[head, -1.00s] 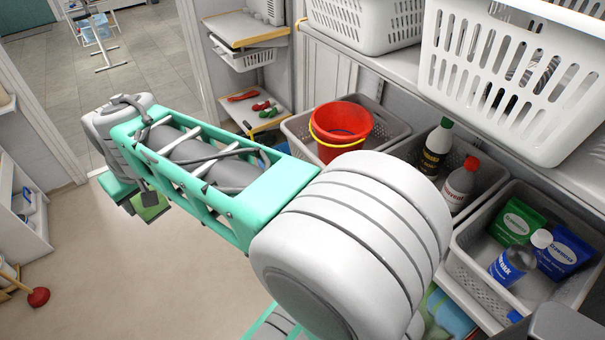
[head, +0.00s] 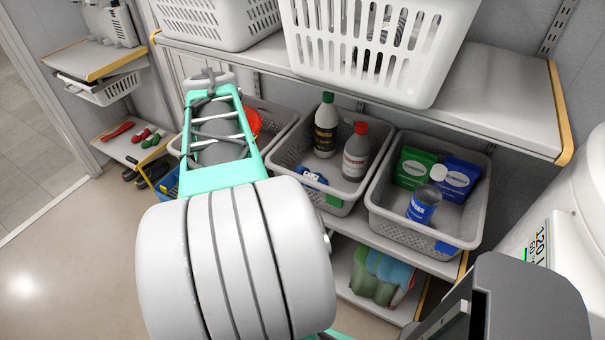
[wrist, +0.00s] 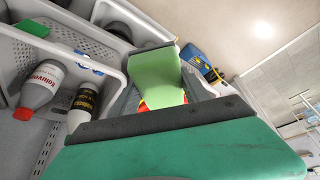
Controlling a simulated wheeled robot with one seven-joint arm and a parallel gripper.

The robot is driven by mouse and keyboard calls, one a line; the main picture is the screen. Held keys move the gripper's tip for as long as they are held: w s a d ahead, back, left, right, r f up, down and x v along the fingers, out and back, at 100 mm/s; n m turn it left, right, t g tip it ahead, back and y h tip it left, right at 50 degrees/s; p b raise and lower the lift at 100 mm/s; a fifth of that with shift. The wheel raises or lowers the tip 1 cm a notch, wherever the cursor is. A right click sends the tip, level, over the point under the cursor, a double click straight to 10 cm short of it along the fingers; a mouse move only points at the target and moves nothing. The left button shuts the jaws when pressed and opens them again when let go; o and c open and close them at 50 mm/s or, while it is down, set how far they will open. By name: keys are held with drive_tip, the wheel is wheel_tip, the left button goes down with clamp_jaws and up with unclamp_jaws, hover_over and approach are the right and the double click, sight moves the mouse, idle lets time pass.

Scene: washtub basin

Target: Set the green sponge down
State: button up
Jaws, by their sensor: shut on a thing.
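The green sponge (wrist: 157,78) is light green and shows in the wrist view, held in my gripper (wrist: 155,88). One teal finger with a dark edge fills the foreground, and a dark fingertip bar lies at the sponge's far edge. In the head view the gripper and sponge are hidden behind my arm, which reaches toward the left basket (head: 283,122). A red bucket (head: 253,121) is partly hidden by the arm there. Some red and yellow shows just below the sponge in the wrist view. I cannot tell whether the sponge touches anything.
The middle basket (head: 279,168) holds a dark bottle (head: 326,128) and a red-capped bottle (head: 355,155). The right basket (head: 410,234) holds packs and a blue bottle. White baskets (head: 365,62) stand on the shelf above. Open floor (head: 60,250) lies at left.

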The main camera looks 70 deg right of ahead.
drive_tip(key=s+d+f+m+g+h+b, duration=0.1)
drive_tip(key=s+d+m, duration=0.35)
drive_tip(key=s, duration=0.75)
drive_tip(key=s+d+f+m+g, duration=0.1)
drive_tip(key=s+d+f+m, duration=0.1)
drive_tip(key=s+d, duration=0.75)
drive_tip(key=s+a+m+g+b, duration=0.1)
drive_tip(key=s+a+m+b, duration=0.15)
drive_tip(key=s, duration=2.35)
drive_tip(key=w+d+f+m+t+h+p, duration=0.1)
drive_tip(key=w+d+t, duration=0.15)
drive_tip(key=w, duration=0.75)
drive_tip(key=w+d+f+t+h+p, duration=0.1)
drive_tip(key=w+d, duration=0.3)
drive_tip(key=w, duration=0.5)
drive_tip(key=w+f+g+b, duration=0.1)
drive_tip(key=w+f, duration=0.1)
drive_tip(key=f, duration=0.2)
drive_tip(key=w+d+f+g+y+b, duration=0.1)
drive_tip(key=w+f+b, duration=0.1)
drive_tip(key=w+f, duration=0.1)
drive_tip(key=w+d+f+g+b, duration=0.1)
drive_tip(key=w+f+g+b, duration=0.1)
drive_tip(key=f, duration=0.3)
drive_tip(key=shift+w+d+f+y, duration=0.2)
drive_tip(key=shift+w+f+y, duration=0.05)
drive_tip(key=shift+y, duration=0.05)
